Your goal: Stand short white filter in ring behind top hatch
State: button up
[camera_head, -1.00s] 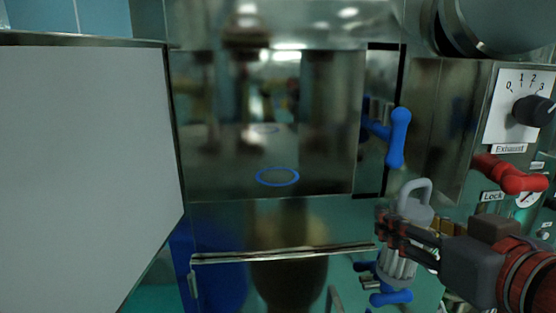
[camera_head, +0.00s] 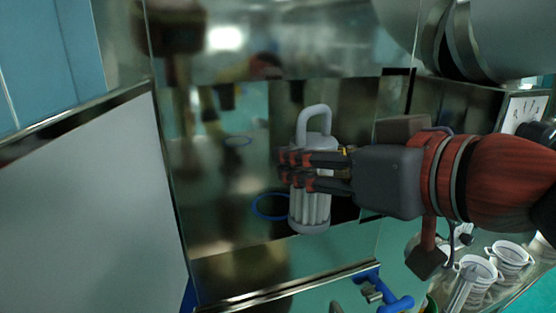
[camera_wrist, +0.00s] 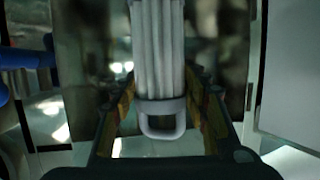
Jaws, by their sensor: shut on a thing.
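The short white filter (camera_head: 311,213) is a ribbed cylinder with a loop handle on top. My gripper (camera_head: 287,168) is shut around its upper body and holds it roughly upright, handle up. The filter also shows in the wrist view (camera_wrist: 158,60), its handle at the lower end. The blue ring (camera_head: 265,208) lies on the floor of the shiny metal upper compartment. In the head view the filter's lower end is just right of the ring and hides its right side. I cannot tell its height above the floor. The white-faced hatch (camera_head: 80,220) stands open at the left.
A metal ledge (camera_head: 290,285) runs below the compartment opening, with a blue handle (camera_head: 388,300) near its right end. White strainer-like cups (camera_head: 510,255) stand at the lower right. The compartment's reflective walls (camera_head: 225,95) bound the space; its left part looks clear.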

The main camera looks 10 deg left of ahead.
jog(key=w+a+p, duration=0.6)
jog(key=w+a, duration=0.2)
jog(key=w, duration=0.5)
notch_tip(320, 180, down, 7)
jog(key=b, duration=0.3)
jog(key=shift+w+a, duration=0.15)
jog(key=shift+w, duration=0.1)
jog(key=shift+f+b, duration=0.15)
jog(key=shift+b, duration=0.35)
jog(key=o, duration=1.3)
jog(key=shift+c, duration=0.2)
